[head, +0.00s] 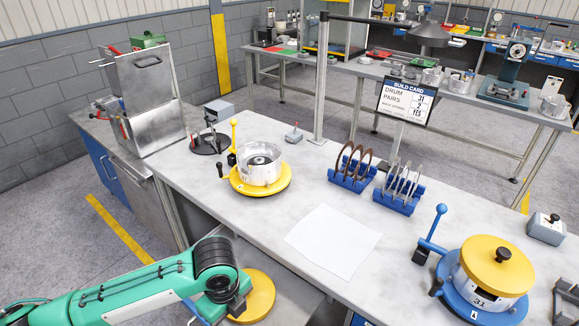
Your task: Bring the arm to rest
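My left arm reaches in from the lower left, green with a dark wrist. Its dark end (237,304) is low in front of the table's front edge; its fingers are not clearly visible, so I cannot tell whether they are open or shut. A yellow round disc (260,297) shows beside and partly behind that end; whether they touch is unclear. My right gripper is not in view.
On the table (205,178) stand an open silver drum (260,174) on a yellow turntable, two blue racks (350,180) (398,199), a white sheet (333,241), and a yellow-lidded drum (490,268) on a blue base. A build card (406,101) stands behind. Floor at left is clear.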

